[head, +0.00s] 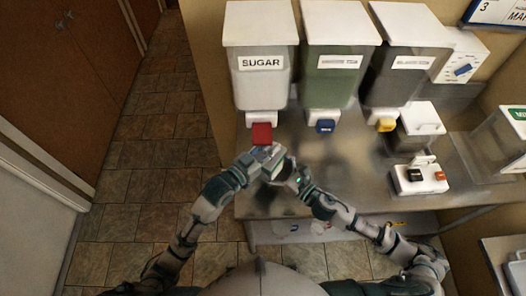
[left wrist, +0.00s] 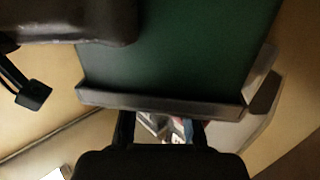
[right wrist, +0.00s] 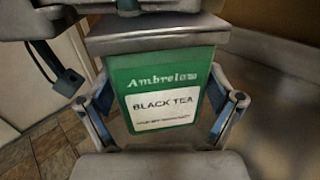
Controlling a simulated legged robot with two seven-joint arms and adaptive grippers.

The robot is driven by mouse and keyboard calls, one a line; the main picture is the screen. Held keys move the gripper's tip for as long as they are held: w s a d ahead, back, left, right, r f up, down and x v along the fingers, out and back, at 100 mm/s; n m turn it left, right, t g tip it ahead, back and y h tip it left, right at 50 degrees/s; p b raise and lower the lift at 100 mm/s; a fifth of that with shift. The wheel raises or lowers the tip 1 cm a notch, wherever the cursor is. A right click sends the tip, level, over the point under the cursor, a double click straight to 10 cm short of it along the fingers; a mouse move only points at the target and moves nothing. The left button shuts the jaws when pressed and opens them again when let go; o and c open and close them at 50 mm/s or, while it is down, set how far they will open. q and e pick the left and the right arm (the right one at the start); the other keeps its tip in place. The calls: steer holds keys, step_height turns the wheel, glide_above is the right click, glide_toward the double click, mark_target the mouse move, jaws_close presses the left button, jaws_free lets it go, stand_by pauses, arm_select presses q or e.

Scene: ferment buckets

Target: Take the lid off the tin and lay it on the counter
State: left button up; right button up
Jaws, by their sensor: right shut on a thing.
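The green tin (right wrist: 203,75) with a white "BLACK TEA" label stands upright in the right wrist view. Its flat grey metal lid (right wrist: 155,38) sits on top. My right gripper (right wrist: 160,118) is shut on the tin's body, with a finger on each side. In the head view, my right gripper (head: 287,177) is low by the tin at the counter's front. My left gripper (head: 262,157) is just above it, at the lid. In the left wrist view, the lid's rim (left wrist: 160,100) crosses in front of two spread fingers. Contact is unclear.
The steel counter (head: 350,160) has free room right of the grippers. White (head: 262,85), green (head: 337,85) and dark (head: 405,85) buckets stand behind, with red, blue and yellow taps. A small white device (head: 418,180) sits to the right.

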arm_select(q)
jaws_close()
steer(key=shift+s+r, duration=0.1)
stand_by(0.7)
